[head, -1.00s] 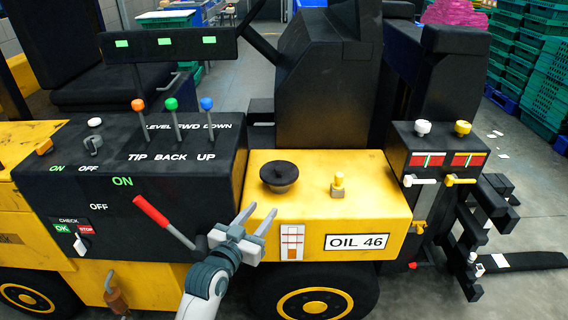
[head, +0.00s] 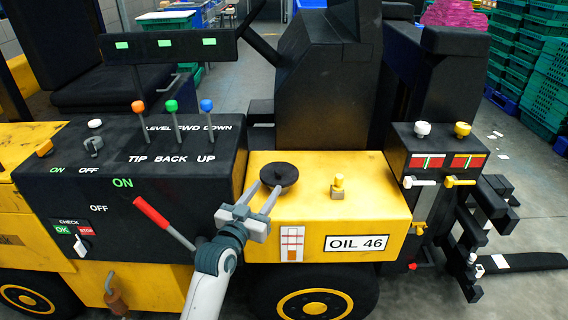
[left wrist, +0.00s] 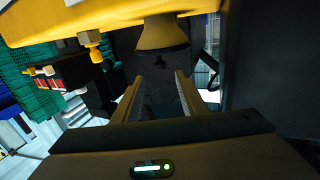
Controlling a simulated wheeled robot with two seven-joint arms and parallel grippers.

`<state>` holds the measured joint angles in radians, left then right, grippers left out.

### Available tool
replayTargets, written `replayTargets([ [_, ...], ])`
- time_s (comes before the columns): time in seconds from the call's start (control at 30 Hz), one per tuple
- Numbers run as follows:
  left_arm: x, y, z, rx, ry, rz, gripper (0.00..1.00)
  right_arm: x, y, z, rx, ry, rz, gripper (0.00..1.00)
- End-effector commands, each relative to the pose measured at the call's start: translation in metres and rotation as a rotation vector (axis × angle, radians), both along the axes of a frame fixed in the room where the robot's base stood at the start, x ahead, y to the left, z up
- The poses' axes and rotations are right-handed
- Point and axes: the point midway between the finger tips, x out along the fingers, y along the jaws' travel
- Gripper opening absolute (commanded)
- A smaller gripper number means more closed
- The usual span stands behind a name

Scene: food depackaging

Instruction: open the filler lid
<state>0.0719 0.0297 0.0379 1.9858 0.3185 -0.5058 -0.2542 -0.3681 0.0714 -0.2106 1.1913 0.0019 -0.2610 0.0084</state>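The filler lid (head: 279,174) is a round black cap on the yellow deck (head: 330,210), left of a small yellow knob (head: 338,187). It looks seated and level. My left gripper (head: 265,189) is open, its two fingers pointing at the lid from the near left. The fingertips overlap the near side of the lid in the head view; whether they touch it is unclear. In the left wrist view the deck is at the top, with a flared yellow neck (left wrist: 163,38) beyond the open fingers (left wrist: 160,88). Nothing is held. My right gripper is not in view.
A red-handled lever (head: 152,211) stands left of my left arm. Levers with orange, green and blue knobs (head: 172,106) rise from the black panel. A black housing (head: 318,95) stands behind the lid. The deck right of the lid is mostly clear.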

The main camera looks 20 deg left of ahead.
Motion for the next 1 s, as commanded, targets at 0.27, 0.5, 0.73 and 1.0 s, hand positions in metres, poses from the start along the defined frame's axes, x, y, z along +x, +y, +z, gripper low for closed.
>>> replayTargets([
  [0.27, 0.050, -0.006, 0.002, -0.002, -0.001, 0.000, 0.39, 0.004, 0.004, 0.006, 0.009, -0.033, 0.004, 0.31],
  [0.5, 0.093, -0.010, 0.002, -0.001, -0.001, 0.000, 0.39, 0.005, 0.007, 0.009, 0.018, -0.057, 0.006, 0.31],
  [0.73, 0.124, -0.014, 0.001, -0.001, 0.000, 0.000, 0.39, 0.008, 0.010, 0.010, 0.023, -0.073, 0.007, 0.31],
  [1.0, 0.138, -0.016, 0.000, -0.001, 0.000, 0.000, 0.39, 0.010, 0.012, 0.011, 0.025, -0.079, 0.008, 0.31],
])
